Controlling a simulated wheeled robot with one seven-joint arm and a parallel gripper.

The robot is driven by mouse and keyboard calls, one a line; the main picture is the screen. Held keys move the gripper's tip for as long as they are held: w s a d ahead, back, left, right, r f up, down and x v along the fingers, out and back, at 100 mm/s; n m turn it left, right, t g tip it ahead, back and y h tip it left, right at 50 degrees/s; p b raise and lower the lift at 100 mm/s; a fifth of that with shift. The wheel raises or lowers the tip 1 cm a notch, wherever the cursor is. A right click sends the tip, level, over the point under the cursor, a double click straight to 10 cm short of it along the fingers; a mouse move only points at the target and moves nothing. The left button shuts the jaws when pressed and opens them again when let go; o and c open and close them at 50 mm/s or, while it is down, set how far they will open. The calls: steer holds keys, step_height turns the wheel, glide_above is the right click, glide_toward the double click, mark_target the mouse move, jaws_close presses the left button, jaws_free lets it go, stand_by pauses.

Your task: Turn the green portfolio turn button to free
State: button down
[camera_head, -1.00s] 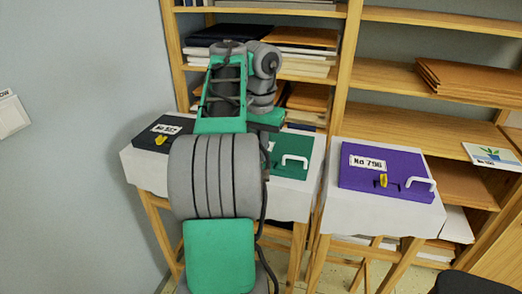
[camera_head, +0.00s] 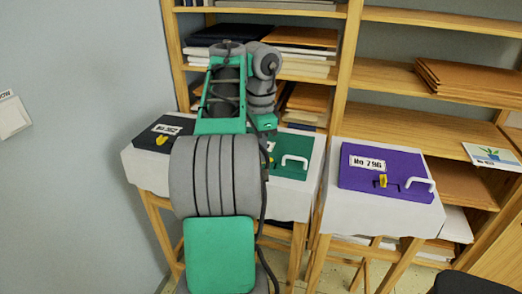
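The green portfolio (camera_head: 293,149) lies on the white-covered left table, partly hidden behind my arm. Its white handle (camera_head: 295,161) shows on its right part. A small bit of yellow (camera_head: 270,146) shows at the edge of my arm and may be its turn button; how it is turned cannot be told. My arm reaches over the table from the front, and its far end stands above or near the green portfolio's left part. My gripper's fingers are hidden behind the arm links, so neither their opening nor any contact shows.
A black portfolio (camera_head: 158,136) with a yellow button lies left on the same table (camera_head: 146,172). A purple portfolio (camera_head: 400,163), with a yellow button and white handle, lies on the right table (camera_head: 340,215). Wooden shelves (camera_head: 385,122) stand close behind; a wall is at left.

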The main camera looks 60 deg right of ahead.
steer(key=m, duration=0.6)
steer(key=shift+m, duration=0.3)
stand_by(0.4)
steer(key=c, duration=1.6)
jaws_free()
steer(key=shift+r+p, duration=0.1)
steer(key=shift+p, duration=0.2)
step_height(320, 180, up, 8)
steer(key=p, duration=0.7)
steer(key=shift+f, duration=0.2)
